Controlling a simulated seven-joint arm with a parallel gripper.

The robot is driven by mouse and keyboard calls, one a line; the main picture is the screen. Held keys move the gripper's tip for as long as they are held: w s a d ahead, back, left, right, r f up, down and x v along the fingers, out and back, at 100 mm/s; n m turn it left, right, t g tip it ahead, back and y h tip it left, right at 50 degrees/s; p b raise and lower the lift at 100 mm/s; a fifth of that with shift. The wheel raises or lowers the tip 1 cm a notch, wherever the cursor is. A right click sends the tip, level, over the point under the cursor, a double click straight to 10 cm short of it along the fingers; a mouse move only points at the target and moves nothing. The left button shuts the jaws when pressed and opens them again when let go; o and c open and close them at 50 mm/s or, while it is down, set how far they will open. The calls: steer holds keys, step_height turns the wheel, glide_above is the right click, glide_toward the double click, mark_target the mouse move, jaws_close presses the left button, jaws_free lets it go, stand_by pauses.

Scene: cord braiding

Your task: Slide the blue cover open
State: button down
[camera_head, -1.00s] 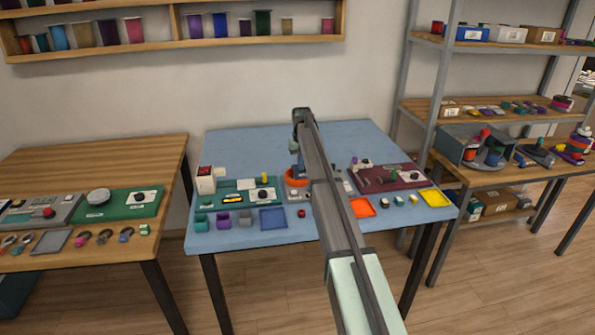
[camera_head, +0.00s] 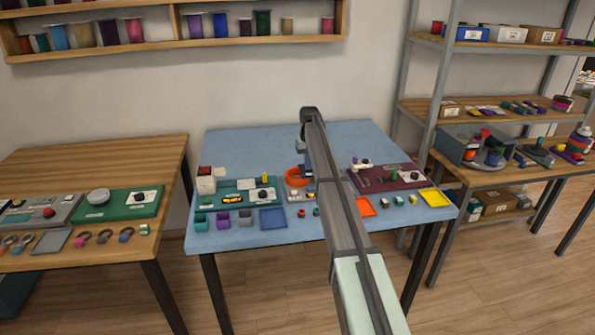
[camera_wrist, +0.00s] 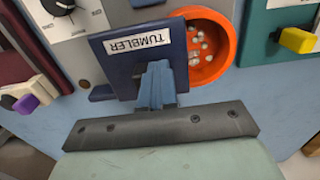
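The dark blue cover (camera_wrist: 122,62) with a white TUMBLER label is a flat square plate in the wrist view. It stands beside the orange round bowl (camera_wrist: 222,66), overlapping at most its near edge. Most of the bowl is uncovered, and small pale beads show inside. My gripper (camera_wrist: 158,72) has its light blue fingers together against the cover, below the label. Whether a tab sits between the fingers is hidden. In the head view the bowl (camera_head: 294,178) is left of my gripper (camera_head: 307,168), and my arm hides part of the area.
A maroon panel (camera_wrist: 14,68) with knobs lies left of the cover in the wrist view, and a teal panel (camera_wrist: 262,45) with a yellow knob lies right. Small trays, such as a blue one (camera_head: 272,219), line the front of the light blue table (camera_head: 250,145). The table's back is clear.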

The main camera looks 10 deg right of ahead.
steer(key=shift+d, duration=2.05)
steer(key=shift+a, duration=0.35)
steer(key=shift+a, duration=0.25)
step_height(320, 180, up, 11)
stand_by(0.6)
